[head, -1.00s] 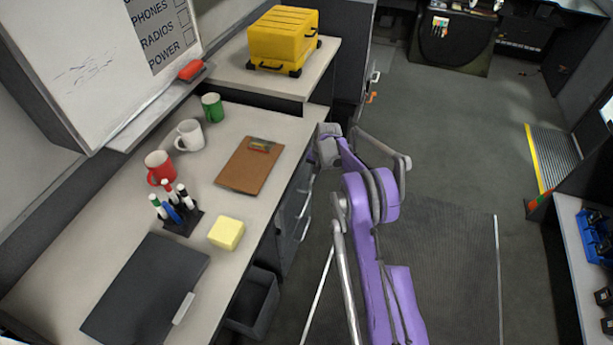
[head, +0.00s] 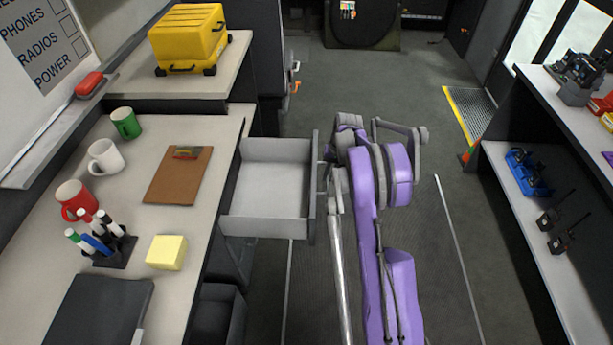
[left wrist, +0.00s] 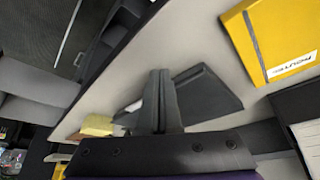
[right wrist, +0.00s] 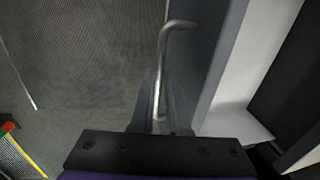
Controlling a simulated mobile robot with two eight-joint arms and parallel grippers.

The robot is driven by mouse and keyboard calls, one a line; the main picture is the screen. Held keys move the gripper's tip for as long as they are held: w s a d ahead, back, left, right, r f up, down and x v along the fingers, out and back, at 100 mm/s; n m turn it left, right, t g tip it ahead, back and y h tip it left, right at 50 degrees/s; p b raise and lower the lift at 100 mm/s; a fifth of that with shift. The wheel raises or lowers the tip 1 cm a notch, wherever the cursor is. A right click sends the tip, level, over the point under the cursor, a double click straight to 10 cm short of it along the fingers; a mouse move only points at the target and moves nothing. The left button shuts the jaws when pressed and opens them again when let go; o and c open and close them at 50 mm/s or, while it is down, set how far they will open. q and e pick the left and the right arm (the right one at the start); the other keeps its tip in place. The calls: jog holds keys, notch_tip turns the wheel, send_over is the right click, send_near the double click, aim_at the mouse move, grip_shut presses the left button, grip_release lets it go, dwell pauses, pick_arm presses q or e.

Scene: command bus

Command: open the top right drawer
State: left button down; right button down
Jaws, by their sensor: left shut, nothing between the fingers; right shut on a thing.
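The top right drawer (head: 309,195) stands well out from the desk in the head view, and its pale inside is empty. My right gripper (head: 326,178) is at the drawer's front, shut on its handle. The right wrist view shows the metal bar handle (right wrist: 163,55) running between the fingers of my right gripper (right wrist: 158,105), beside the grey drawer front (right wrist: 205,60). My left gripper (left wrist: 159,82) is shut and empty above the desk top in the left wrist view. The left arm does not show in the head view.
The desk (head: 205,215) holds mugs, a clipboard (head: 178,175), a yellow sponge-like block (head: 167,252), a marker holder (head: 115,250) and a dark folder (head: 95,310). A dark bin (head: 218,318) is below. A shelf with radios (head: 530,170) stands right. The floor (head: 375,85) beyond is clear.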

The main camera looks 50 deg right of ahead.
pick_arm(q)
jog(key=shift+f+b, duration=0.3)
jog(key=shift+f, duration=0.15)
pick_arm(e)
jog(key=s+d, duration=0.4)
jog(key=shift+s, duration=0.35)
jog(key=c, duration=1.2)
grip_release()
pick_arm(q)
jog(key=shift+r+p, duration=0.5)
jog(key=shift+r, duration=0.1)
pick_arm(e)
jog(key=r, duration=0.3)
jog(key=s+d+r, duration=0.1)
jog(key=r, duration=0.6)
jog(key=shift+s+d+r, duration=0.15)
jog(key=shift+s+r, duration=0.1)
jog(key=shift+r, duration=0.1)
